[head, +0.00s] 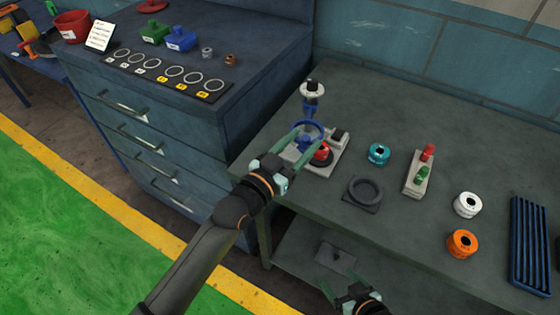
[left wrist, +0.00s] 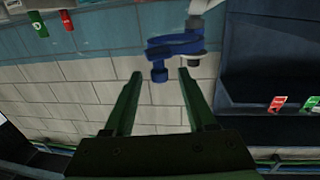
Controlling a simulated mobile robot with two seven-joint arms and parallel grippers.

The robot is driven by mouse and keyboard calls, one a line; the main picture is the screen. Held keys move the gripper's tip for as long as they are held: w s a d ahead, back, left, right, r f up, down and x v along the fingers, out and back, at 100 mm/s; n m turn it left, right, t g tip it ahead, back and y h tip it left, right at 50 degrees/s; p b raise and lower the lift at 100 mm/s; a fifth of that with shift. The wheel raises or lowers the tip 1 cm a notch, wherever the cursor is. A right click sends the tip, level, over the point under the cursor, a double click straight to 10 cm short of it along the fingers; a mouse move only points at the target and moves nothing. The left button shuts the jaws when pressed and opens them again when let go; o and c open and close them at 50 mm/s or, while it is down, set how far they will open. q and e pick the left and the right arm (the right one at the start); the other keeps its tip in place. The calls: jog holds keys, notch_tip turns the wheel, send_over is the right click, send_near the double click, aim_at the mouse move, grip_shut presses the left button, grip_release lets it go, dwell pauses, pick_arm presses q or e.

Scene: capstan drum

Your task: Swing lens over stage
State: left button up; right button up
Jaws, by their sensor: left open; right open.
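The blue lens ring (head: 309,127) hangs on an arm from a short post (head: 311,100) with a white collar, at the back left of the grey bench. Below and in front of it is a pale grey stage base (head: 338,152) carrying a red-topped part (head: 321,154). My left gripper (head: 298,140) is open, close to the ring. In the left wrist view the blue lens ring (left wrist: 175,45) has a small blue knob (left wrist: 159,74) that appears between the open fingertips; contact cannot be told. My right gripper (head: 347,283) is open and empty, low at the bench's front.
A black ring on a square plate (head: 364,193), a teal spool (head: 379,154), a switch box (head: 420,173), white (head: 467,205) and orange (head: 462,243) spools, and a blue rack (head: 529,246) stand to the right. A drawer cabinet (head: 150,130) is at left.

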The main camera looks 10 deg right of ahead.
pick_arm(q)
jog(key=v, duration=1)
jog(key=shift+s+a, duration=0.25)
jog(key=shift+a, duration=0.05)
pick_arm(e)
jog(key=shift+f, duration=0.3)
jog(key=shift+c, duration=0.4)
